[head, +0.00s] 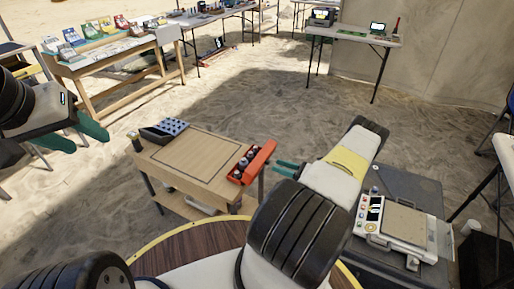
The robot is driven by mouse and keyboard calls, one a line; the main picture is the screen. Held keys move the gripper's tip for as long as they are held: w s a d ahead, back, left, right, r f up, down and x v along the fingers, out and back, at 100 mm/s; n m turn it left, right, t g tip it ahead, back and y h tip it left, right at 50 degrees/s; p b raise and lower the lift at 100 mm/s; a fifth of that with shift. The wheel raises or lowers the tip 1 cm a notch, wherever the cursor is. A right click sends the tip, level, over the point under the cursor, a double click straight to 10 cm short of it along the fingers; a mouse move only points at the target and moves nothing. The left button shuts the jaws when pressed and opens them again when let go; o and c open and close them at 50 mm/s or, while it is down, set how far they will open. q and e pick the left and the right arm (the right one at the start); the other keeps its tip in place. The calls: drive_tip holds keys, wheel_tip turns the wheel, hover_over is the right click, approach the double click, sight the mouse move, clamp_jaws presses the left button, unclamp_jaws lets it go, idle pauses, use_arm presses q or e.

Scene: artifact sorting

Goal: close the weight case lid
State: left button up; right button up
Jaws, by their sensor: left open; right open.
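A red case (235,174) sits at the right edge of the small wooden table, with several dark, round weights in it. Its red lid (263,156) appears to stand raised along the right side, so the case looks open. My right gripper (277,168) is open, its teal fingers pointing left, just right of the lid; I cannot tell if they touch it. My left gripper (88,146) is open and empty at the left, well apart from the case.
The wooden table (160,160) also holds a dark tray with blue-grey pieces (164,130) and a small dark cylinder (135,141). The middle of its top is clear. A scale-like device (403,222) stands on a grey cabinet (410,186) at the right.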

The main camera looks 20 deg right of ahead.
sight(262, 162)
drive_tip(key=x, duration=0.3)
drive_tip(key=shift+w+a, duration=0.2)
drive_tip(key=shift+a, duration=0.1)
clamp_jaws()
idle(1.2)
